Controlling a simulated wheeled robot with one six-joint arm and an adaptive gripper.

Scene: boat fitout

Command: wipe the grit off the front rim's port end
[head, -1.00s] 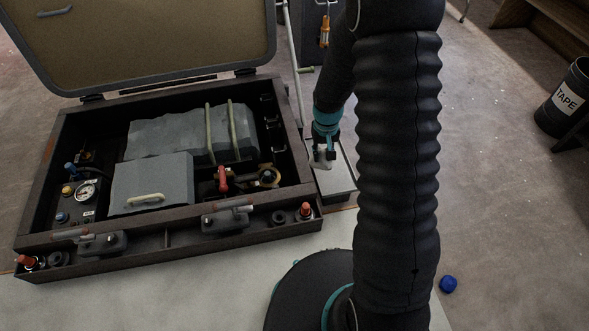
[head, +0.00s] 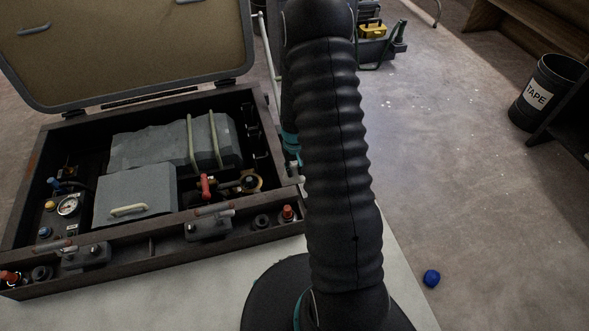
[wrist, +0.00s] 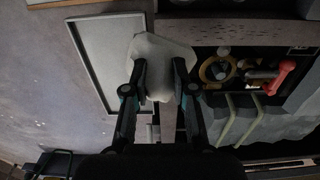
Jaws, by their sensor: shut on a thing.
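A white, crumpled-looking pad or cloth (wrist: 160,62) is pinched between the fingers of my gripper (wrist: 158,85) in the wrist view. It is over the box's side rim, beside the grey tray (wrist: 112,60). In the head view my gripper and the pad are hidden behind my dark arm. The front rim (head: 145,229) of the open box runs across the head view, its left end (head: 22,250) clear of my arm. I cannot make out grit on that end. In the wrist view a dark speckled spot (wrist: 224,50) shows on the brown rim.
The raised lid (head: 130,45) stands behind the box. Two latches (head: 207,229) and red-capped fittings (head: 288,212) are along the front. A red handle (head: 206,187) rises inside. A blue ball-like object (head: 431,278) and a tape bin (head: 545,92) are on the right.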

